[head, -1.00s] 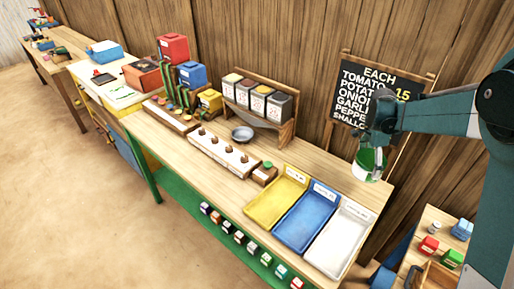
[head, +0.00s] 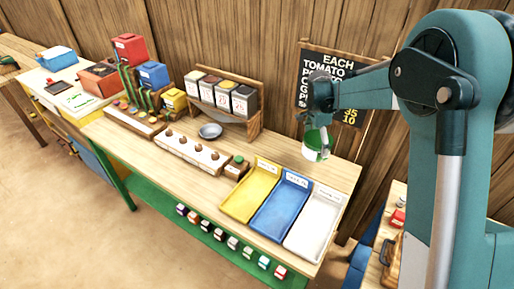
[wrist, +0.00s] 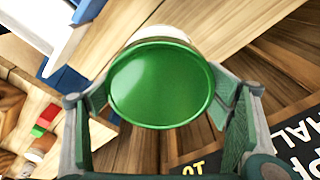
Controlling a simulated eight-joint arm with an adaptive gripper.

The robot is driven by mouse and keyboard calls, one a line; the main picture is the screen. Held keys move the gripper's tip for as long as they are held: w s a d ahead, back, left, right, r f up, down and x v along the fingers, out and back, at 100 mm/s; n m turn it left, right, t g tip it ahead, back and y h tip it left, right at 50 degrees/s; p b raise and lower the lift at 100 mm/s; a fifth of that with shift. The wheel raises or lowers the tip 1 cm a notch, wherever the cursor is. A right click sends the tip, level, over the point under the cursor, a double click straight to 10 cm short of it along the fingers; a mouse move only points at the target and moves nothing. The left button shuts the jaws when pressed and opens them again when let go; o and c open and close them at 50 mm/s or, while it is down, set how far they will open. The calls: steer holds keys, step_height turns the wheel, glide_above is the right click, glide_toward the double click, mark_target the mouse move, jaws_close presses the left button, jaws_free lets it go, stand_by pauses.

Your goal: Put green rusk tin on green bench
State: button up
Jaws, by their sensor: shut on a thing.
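The green rusk tin (head: 316,154), green with a pale band, is held in the air by my gripper (head: 316,132). In the head view it appears above the far right part of the wooden-topped bench with green legs and a green lower shelf (head: 152,196). In the wrist view the tin's round green end (wrist: 160,85) faces the camera, and the gripper's fingers (wrist: 165,95) close on its two sides. The tin's label is not readable.
Yellow (head: 249,193), blue (head: 281,207) and white (head: 314,222) trays fill the bench's right end. A row of knobbed blocks (head: 192,152), a metal bowl (head: 210,131) and a canister rack (head: 222,95) stand further left. A price board (head: 330,70) leans behind. Small boxes line the shelf.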

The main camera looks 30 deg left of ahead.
steer(key=shift+f, duration=3.15)
steer(key=shift+f, duration=1.85)
steer(key=shift+f, duration=0.1)
steer(key=o, duration=0.7)
steer(key=shift+f+b, duration=0.1)
steer(key=shift+b, duration=0.2)
steer(key=shift+c, duration=0.2)
steer(key=o, duration=0.5)
steer(key=shift+c, duration=0.2)
steer(key=shift+r, duration=0.2)
